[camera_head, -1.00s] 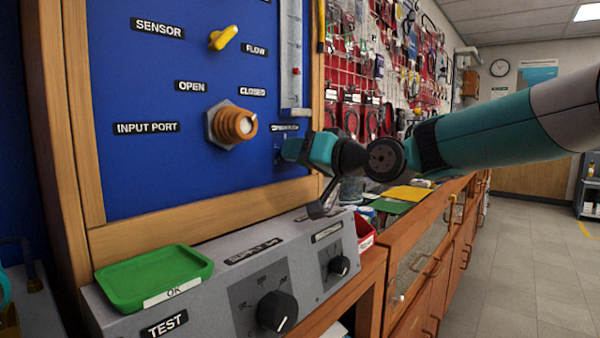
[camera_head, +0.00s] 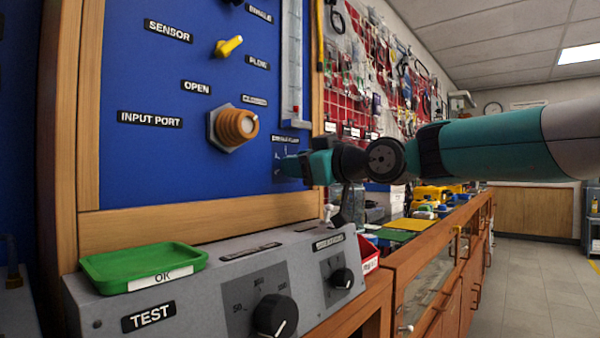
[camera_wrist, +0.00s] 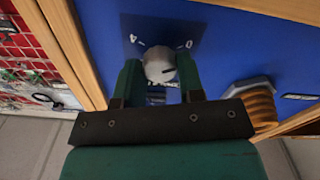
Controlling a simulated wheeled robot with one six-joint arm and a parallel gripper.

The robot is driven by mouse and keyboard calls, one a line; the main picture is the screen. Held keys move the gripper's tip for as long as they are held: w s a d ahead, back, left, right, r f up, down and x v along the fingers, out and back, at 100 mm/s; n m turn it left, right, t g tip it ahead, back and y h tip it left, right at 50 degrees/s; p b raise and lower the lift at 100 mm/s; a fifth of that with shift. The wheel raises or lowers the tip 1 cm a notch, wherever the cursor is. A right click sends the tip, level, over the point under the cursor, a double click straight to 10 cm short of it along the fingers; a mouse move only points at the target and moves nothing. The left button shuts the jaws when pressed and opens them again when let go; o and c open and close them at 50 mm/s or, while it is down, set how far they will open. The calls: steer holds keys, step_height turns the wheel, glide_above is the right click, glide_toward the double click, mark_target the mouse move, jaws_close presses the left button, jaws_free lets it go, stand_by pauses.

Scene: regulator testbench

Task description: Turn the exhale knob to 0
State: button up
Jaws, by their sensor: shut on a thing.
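The exhale knob (camera_wrist: 157,66) is a pale round knob on the blue panel, seen between my two green fingers in the wrist view. A dark scale plate behind it shows a 4 at upper left and a 0 at upper right. A short dark mark on the knob lies toward its right side; its exact reading is hard to tell. My gripper (camera_wrist: 159,72) is shut on the knob, one finger on each side. In the head view my gripper (camera_head: 287,166) is against the panel's lower right, under a small label, and it hides the knob.
An orange-brown input port (camera_head: 235,127) sticks out left of my gripper. A yellow sensor lever (camera_head: 229,46) is above it. Below stand a grey test box (camera_head: 205,305) with black dials and a green tray (camera_head: 140,262). A wooden frame (camera_head: 200,212) borders the panel.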

steer(key=shift+f+n, duration=0.1)
steer(key=shift+n, duration=0.2)
steer(key=o, duration=0.9)
steer(key=b+v, duration=0.1)
steer(key=v, duration=1.6)
steer(key=shift+s+d, duration=0.15)
steer(key=shift+d, duration=0.05)
